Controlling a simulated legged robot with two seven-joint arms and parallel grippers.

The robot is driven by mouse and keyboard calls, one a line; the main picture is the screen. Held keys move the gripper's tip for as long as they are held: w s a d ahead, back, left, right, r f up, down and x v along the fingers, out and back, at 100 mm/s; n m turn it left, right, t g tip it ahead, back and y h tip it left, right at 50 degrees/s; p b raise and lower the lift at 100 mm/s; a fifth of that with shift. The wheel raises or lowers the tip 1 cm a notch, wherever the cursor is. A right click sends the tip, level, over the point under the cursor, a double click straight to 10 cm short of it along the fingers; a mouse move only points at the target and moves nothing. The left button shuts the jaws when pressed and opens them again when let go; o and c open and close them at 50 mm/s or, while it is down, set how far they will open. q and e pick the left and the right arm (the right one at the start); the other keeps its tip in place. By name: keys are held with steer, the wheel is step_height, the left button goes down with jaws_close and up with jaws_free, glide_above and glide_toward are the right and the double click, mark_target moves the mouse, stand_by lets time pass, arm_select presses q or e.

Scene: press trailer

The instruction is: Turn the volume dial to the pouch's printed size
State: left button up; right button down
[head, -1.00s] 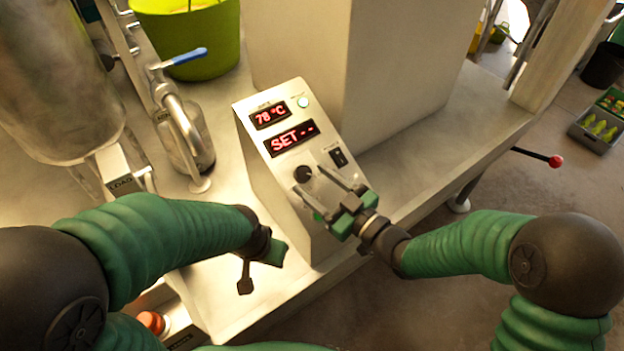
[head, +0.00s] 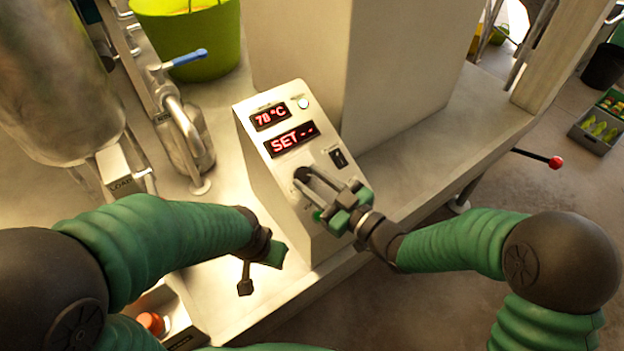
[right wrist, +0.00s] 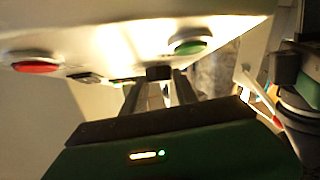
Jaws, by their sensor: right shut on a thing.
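The volume dial (head: 302,174) is a small black knob on the sloped face of the control box (head: 262,186). Its display reads "78 °C" above and "SET --" below. My right gripper (head: 308,178) is at the dial, its two fingers shut on it; the dial (right wrist: 158,72) also shows between the fingertips in the right wrist view. My left gripper (head: 258,268) hangs low over the bench, left of the box; its fingers are too unclear to tell open from shut. No pouch can be made out.
A black rocker switch (head: 338,157) and a green button (head: 317,215) are close to my right gripper on the panel. A steel pipe with a blue lever (head: 185,58), a tank (head: 55,80) and a green bucket (head: 190,35) stand to the left.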

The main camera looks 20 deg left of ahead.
steer(key=n+g, duration=0.1)
steer(key=n+g+y+p, duration=0.1)
steer(key=n+g, duration=0.1)
steer(key=shift+w+d+r, duration=0.15)
steer(key=shift+w+r, duration=0.05)
steer(key=shift+w, duration=0.15)
steer(key=shift+f+n+g, duration=0.1)
steer(key=shift+n+g, duration=0.4)
steer(key=c, duration=0.9)
jaws_free()
steer(key=shift+c, duration=0.2)
steer(key=v, duration=1.7)
steer(key=shift+f+p, duration=0.2)
steer(key=shift+p, duration=0.15)
